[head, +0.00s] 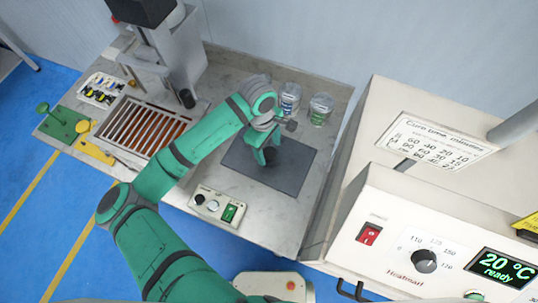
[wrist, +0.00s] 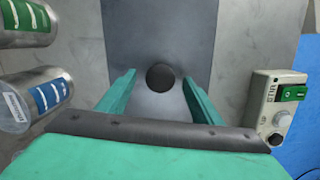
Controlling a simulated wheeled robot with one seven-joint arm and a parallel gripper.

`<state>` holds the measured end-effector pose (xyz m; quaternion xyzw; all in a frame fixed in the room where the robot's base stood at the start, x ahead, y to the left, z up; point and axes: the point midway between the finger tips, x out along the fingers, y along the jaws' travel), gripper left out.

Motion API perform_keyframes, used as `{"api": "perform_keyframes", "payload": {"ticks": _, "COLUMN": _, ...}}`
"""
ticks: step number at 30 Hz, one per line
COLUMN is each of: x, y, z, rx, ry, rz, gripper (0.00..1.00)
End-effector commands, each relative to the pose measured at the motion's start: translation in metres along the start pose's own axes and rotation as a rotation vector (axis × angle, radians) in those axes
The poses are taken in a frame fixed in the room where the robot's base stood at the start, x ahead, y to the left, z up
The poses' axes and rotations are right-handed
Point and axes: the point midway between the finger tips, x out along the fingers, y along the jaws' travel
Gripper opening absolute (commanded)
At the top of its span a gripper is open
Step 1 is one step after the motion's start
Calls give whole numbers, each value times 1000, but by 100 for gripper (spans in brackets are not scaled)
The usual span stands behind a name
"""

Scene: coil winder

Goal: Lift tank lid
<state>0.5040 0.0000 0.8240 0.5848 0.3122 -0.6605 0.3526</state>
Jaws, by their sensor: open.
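The tank lid (head: 293,165) is a flat dark grey plate set in the grey worktop, and it lies flat. Its round black knob (wrist: 161,77) shows in the wrist view near the middle of the grey lid (wrist: 150,30). My gripper (head: 264,150) is over the lid in the head view, pointing down and partly covering the knob. In the wrist view my green gripper (wrist: 158,84) is open, with one finger to each side of the knob. I see a gap between each finger and the knob. The near part of the lid is hidden by my gripper.
Two labelled jars (head: 320,110) stand behind the lid. A control box (head: 215,207) with a green switch sits in front. A slatted rack (head: 150,127) is to the left. A large cream oven (head: 440,220) stands close on the right.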

Motion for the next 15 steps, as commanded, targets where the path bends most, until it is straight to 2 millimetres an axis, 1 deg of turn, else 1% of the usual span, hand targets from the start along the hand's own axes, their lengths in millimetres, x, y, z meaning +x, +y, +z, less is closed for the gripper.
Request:
{"api": "perform_keyframes", "payload": {"ticks": 3, "x": 7, "y": 0, "z": 0, "rx": 0, "ry": 0, "rz": -1, "gripper": 60}}
{"api": "perform_keyframes", "payload": {"ticks": 10, "x": 8, "y": 0, "z": 0, "rx": 2, "ry": 0, "rz": 0, "gripper": 60}}
{"api": "perform_keyframes", "payload": {"ticks": 11, "x": 8, "y": 0, "z": 0, "rx": 1, "ry": 0, "rz": 0, "gripper": 52}}
{"api": "perform_keyframes", "payload": {"ticks": 12, "x": 8, "y": 0, "z": 0, "rx": 0, "ry": 0, "rz": 0, "gripper": 43}}
{"api": "perform_keyframes", "payload": {"ticks": 14, "x": 8, "y": 0, "z": 0, "rx": -1, "ry": 0, "rz": 0, "gripper": 28}}
{"api": "perform_keyframes", "payload": {"ticks": 15, "x": 8, "y": -1, "z": -1, "rx": -1, "ry": 0, "rz": 0, "gripper": 19}}
